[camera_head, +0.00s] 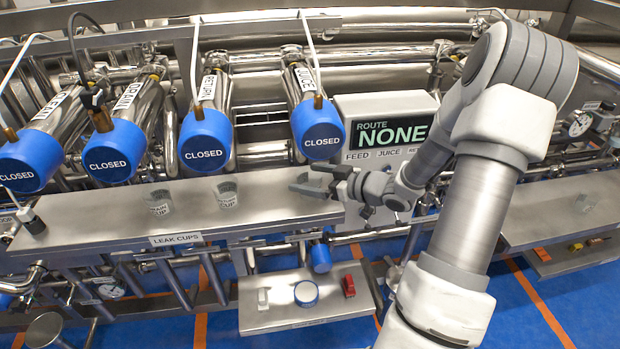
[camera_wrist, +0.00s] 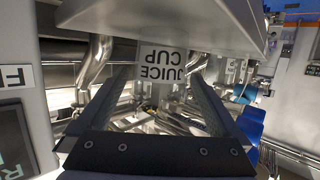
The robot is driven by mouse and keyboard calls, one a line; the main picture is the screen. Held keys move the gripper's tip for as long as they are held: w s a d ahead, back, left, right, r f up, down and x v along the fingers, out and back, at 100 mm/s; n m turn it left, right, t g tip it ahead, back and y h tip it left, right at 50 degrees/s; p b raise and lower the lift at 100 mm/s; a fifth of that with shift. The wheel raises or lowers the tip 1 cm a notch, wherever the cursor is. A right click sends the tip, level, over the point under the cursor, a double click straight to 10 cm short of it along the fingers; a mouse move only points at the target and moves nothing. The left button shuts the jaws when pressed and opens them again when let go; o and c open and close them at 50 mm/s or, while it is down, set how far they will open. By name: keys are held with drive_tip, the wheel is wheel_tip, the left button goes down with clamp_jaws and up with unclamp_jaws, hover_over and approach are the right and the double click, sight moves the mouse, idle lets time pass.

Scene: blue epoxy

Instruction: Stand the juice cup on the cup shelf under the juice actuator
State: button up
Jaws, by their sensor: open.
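The juice cup (camera_wrist: 166,64) shows in the wrist view by its "JUICE CUP" label, upside down in that picture. It is between the tips of my gripper (camera_wrist: 162,82), whose two dark fingers are apart. Its base end is at the cup shelf's edge; I cannot tell if it touches the shelf. In the head view my gripper (camera_head: 313,182) is just above the right end of the cup shelf (camera_head: 110,212), below the juice actuator (camera_head: 318,128), a blue cap marked CLOSED.
The drain cup (camera_head: 160,203) and return cup (camera_head: 228,196) stand on the shelf to the left. More blue actuators (camera_head: 205,140) hang above them. The route display (camera_head: 388,130) reads NONE, behind my arm. A lower tray (camera_head: 310,315) holds small objects.

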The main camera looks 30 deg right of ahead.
drive_tip(key=v, duration=1.2)
drive_tip(key=shift+f, duration=0.1)
